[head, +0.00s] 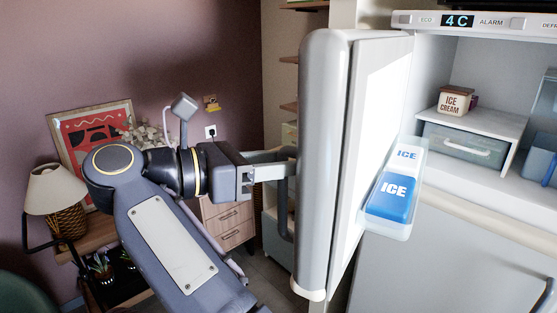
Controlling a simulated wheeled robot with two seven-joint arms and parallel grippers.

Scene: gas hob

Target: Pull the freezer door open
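The freezer door (322,160) stands swung wide open, its rounded grey edge towards me and its white inner face turned right. Its dark vertical handle (285,215) is on the door's left, outer side. The opened compartment (483,66) shows at the right.
A clear door bin with blue ICE packs (392,198) juts from the door's inner face. Inside are an ice cream box (454,101) and a drawer (464,145). A closed lower door (455,260) lies below. A lamp (54,190) and wooden drawers (232,222) stand at left.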

